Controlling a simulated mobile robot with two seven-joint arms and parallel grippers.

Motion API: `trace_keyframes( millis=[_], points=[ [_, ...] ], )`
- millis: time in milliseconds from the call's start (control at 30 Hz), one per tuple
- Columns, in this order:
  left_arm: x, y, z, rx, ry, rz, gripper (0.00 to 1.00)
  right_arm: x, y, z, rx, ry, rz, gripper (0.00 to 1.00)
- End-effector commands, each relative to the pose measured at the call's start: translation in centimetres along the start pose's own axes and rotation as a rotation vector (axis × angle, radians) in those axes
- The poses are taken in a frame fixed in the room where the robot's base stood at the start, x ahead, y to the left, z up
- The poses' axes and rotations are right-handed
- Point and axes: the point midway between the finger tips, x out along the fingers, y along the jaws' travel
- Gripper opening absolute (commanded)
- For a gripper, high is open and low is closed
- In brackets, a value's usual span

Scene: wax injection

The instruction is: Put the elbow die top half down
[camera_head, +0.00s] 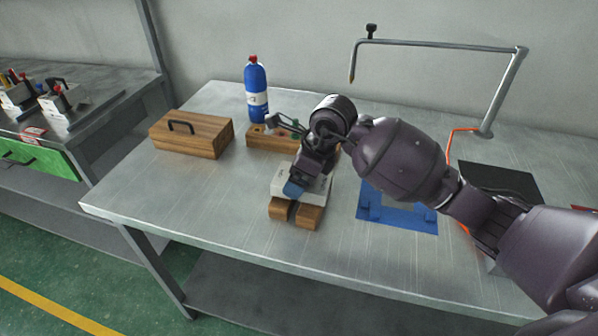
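A small blue part shows at the gripper's tip. The gripper and wrist hide much of the block, so I cannot tell whether the fingers are closed on it or whether its halves are apart. My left gripper is not in view.
A wooden box with a black handle (191,134), a blue bottle (257,88) and a wooden rack (262,139) stand behind. A blue mat (399,215), a black panel (499,181) and a bent metal arm (440,44) are right. The table's left front is clear.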

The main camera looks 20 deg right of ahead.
Motion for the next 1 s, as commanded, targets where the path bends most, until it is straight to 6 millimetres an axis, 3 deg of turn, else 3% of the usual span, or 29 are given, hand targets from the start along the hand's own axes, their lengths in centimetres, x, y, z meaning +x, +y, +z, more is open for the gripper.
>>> trace_keyframes(
  millis=[267,300,367,667,867,1000],
  points=[
    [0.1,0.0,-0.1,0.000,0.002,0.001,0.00,0.2,0.0,0.0,-0.001,-0.004,-0.002,0.37],
    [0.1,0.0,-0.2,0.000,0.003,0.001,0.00,0.3,0.0,-0.1,-0.001,-0.001,0.000,0.93],
    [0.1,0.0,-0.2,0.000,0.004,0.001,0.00,0.3,0.0,-0.1,-0.001,-0.001,0.000,1.00],
    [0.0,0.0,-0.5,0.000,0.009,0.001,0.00,-0.1,0.0,0.1,0.000,-0.002,-0.001,1.00],
    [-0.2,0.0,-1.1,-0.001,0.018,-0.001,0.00,-2.7,-0.1,0.4,-0.002,-0.001,-0.006,1.00],
    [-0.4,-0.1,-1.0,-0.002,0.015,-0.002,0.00,-5.6,-0.1,0.4,-0.003,-0.002,-0.007,1.00]
  ],
)
